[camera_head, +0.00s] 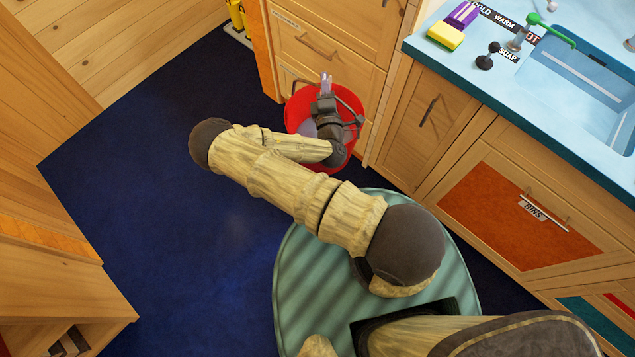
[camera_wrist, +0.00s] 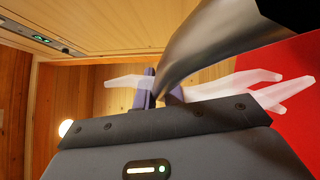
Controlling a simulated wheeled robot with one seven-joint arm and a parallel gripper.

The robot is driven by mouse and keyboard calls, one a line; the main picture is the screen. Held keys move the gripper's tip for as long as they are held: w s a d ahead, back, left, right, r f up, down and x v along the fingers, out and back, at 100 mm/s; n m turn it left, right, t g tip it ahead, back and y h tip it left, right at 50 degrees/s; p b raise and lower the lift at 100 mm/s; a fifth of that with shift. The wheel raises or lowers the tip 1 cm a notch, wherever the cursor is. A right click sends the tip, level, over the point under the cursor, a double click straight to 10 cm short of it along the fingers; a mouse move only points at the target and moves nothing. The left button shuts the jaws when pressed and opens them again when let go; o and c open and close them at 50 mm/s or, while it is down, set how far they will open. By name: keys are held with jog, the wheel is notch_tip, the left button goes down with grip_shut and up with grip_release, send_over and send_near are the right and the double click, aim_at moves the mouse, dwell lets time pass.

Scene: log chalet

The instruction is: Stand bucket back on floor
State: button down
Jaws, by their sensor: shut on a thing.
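The red bucket (camera_head: 298,104) is at the top centre of the head view, in front of the wooden drawers, partly hidden by my arm. Its red side also shows at the right of the wrist view (camera_wrist: 292,85). My gripper (camera_head: 326,82) is over the bucket's far side. In the wrist view its purple-padded fingers (camera_wrist: 162,88) are closed on the bucket's grey curved handle (camera_wrist: 210,45). I cannot tell whether the bucket's base touches the floor or how far it tilts.
Wooden drawers (camera_head: 330,35) stand close behind the bucket. A cabinet with a blue sink counter (camera_head: 470,65) is to the right. The dark blue floor (camera_head: 190,110) is clear to the left. Wooden furniture (camera_head: 55,290) stands at lower left.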

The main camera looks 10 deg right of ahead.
jog(key=w+f+m+g+h+b, duration=0.1)
jog(key=w+f+m+h+b, duration=0.1)
jog(key=f+b, duration=1)
jog(key=w+f+m+g+h+b, duration=0.1)
jog(key=w+f+h+b, duration=0.3)
jog(key=f+b, duration=0.9)
jog(key=w+f+m+g+h+b, duration=0.1)
jog(key=w+f+m+h+b, duration=0.1)
jog(key=f+b, duration=1)
jog(key=w+h+b, duration=0.1)
jog(key=b, duration=1)
jog(key=shift+w+d+f+m+b, duration=0.25)
jog(key=shift+d+m+b, duration=0.05)
jog(key=shift+d, duration=0.1)
notch_tip(320, 180, down, 6)
jog(key=b, duration=0.3)
jog(key=shift+b, duration=0.4)
jog(key=shift+f, duration=0.1)
notch_tip(320, 180, down, 4)
jog(key=shift+r+b, duration=0.15)
jog(key=shift+b, duration=1.05)
